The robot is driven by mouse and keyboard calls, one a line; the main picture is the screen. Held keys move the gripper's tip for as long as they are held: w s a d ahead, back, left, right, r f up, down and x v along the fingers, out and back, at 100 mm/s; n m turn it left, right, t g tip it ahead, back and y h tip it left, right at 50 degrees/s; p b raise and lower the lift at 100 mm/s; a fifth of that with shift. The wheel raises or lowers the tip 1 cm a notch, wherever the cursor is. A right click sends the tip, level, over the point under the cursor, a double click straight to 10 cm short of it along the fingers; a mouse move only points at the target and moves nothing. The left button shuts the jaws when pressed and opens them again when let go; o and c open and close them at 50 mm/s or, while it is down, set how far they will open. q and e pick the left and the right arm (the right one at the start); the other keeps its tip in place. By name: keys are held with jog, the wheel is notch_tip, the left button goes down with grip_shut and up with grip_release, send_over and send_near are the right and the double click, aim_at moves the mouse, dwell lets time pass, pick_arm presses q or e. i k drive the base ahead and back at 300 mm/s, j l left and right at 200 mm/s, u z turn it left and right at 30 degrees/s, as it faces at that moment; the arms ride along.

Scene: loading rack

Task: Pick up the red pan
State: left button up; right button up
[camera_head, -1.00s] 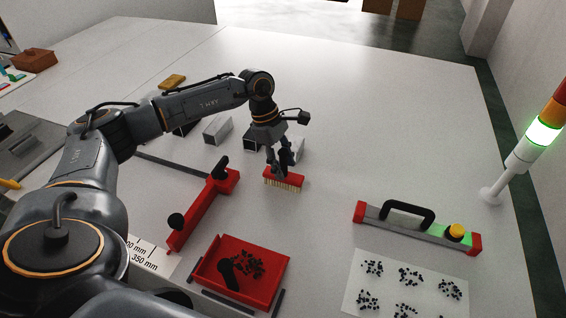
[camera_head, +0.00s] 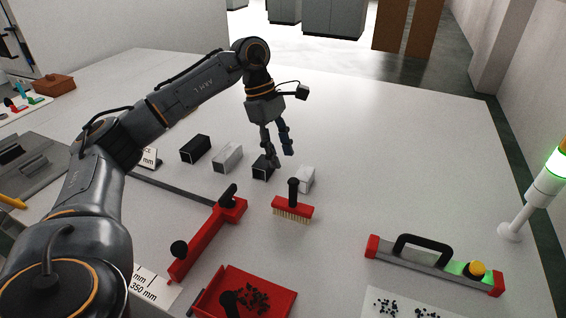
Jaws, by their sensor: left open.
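The red pan (camera_head: 284,288) lies on the table at the bottom edge of the view, partly cut off. Black bits lie in it, and its black handle shows at the front. My left gripper (camera_head: 279,158) is open and empty, in the air well behind the pan, with its fingers pointing down. A red brush (camera_head: 292,211) with pale bristles and an upright black handle stands on the table between the gripper and the pan, apart from both. My right gripper does not show.
Several short square tubes (camera_head: 228,156) stand near the gripper. A grey bar with a black handle (camera_head: 425,245) and a signal light (camera_head: 545,185) are at right. The back right tabletop is clear.

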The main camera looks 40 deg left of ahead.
aim_at(245, 291)
jog(key=k, duration=2)
